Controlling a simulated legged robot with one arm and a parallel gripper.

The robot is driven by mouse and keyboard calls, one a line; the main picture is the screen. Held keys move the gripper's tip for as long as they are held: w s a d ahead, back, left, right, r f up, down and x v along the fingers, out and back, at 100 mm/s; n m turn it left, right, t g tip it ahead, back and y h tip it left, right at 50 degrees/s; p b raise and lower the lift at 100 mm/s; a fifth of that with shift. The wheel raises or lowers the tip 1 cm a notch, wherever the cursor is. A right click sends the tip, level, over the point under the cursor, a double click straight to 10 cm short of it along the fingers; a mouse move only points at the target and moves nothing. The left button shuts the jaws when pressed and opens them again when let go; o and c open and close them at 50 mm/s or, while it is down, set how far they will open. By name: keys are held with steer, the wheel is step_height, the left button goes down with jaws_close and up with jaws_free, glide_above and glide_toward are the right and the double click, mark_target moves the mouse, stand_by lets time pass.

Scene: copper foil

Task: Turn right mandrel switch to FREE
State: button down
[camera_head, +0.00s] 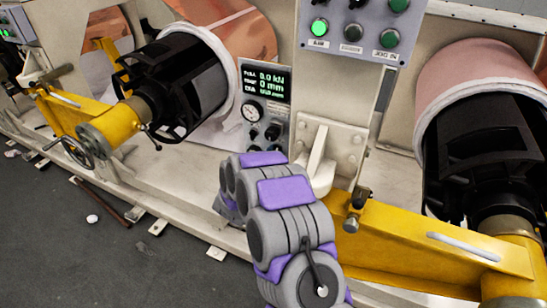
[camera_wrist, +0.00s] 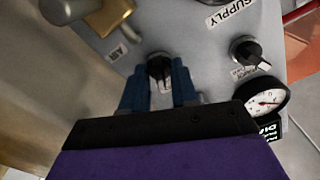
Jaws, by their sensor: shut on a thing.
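In the wrist view, a black rotary switch (camera_wrist: 159,63) stands on a grey panel between the blue fingertips of my gripper (camera_wrist: 161,82). The fingers are shut on the switch from both sides. A light mark shows low on its knob, but its exact setting cannot be told. The small label (camera_wrist: 119,51) to its left is too small to read. In the head view, my purple and grey arm reaches toward the middle of the machine, and its gripper and the held switch are hidden.
A second black knob (camera_wrist: 246,53) with a pointer sits to the right, under a "SUPPLY" label (camera_wrist: 230,13). A round gauge (camera_wrist: 266,97) lies below it. A brass-coloured part (camera_wrist: 108,17) juts out at upper left. In the head view, a yellow arm (camera_head: 430,240) lies right of my arm.

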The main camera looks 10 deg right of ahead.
steer(key=shift+m+b, duration=0.3)
steer(key=shift+m, duration=0.3)
steer(key=c, duration=1.2)
jaws_free()
steer(key=shift+w+a, duration=0.1)
steer(key=p+v, duration=0.3)
steer(key=v, duration=1.4)
steer(key=shift+a, duration=0.15)
